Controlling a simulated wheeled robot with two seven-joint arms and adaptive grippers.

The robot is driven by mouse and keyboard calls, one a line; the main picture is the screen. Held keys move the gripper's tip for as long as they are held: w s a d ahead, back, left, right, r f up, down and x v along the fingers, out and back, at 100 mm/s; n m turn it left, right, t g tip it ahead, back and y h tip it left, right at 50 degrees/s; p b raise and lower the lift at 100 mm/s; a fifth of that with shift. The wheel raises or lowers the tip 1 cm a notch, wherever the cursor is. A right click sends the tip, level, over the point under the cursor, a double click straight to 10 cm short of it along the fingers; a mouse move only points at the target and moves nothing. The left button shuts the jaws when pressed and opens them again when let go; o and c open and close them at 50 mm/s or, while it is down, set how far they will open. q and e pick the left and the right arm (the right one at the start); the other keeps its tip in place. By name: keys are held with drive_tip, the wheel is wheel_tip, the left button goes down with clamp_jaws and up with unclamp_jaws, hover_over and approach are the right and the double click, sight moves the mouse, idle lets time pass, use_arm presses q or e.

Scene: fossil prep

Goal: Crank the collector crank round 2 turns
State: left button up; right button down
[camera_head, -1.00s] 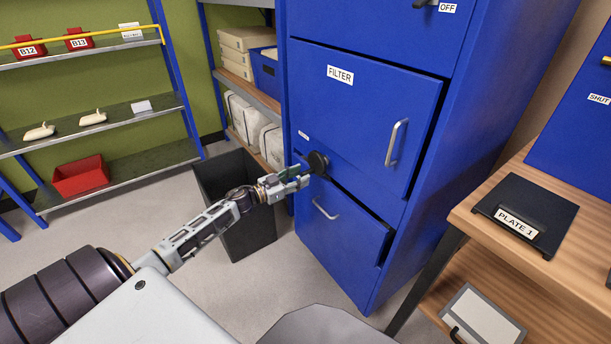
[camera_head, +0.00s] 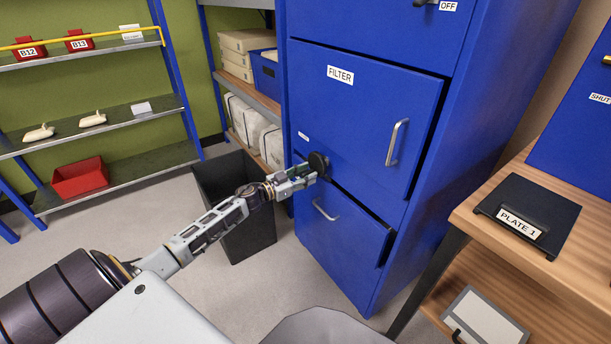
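The collector is a tall blue cabinet (camera_head: 345,120) with a FILTER door and a drawer below. The crank shows as a dark round disc (camera_head: 318,163) on its front, at the left between the door and the drawer. My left gripper (camera_head: 307,177) is at the crank, with its fingertips against or just beside the disc. The crank's handle is hidden behind the fingers, and I cannot tell whether they are closed on it. My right gripper is not in view.
A dark open bin (camera_head: 250,232) stands under my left forearm, left of the cabinet. A FILTER door handle (camera_head: 396,142) and a drawer handle (camera_head: 325,209) stick out near the crank. A wooden bench (camera_head: 540,275) with a black PLATE 1 piece (camera_head: 528,213) is at the right.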

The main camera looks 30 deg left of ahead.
use_arm(q)
clamp_jaws()
drive_tip(key=shift+m, duration=0.3)
drive_tip(key=shift+a+r, duration=0.1)
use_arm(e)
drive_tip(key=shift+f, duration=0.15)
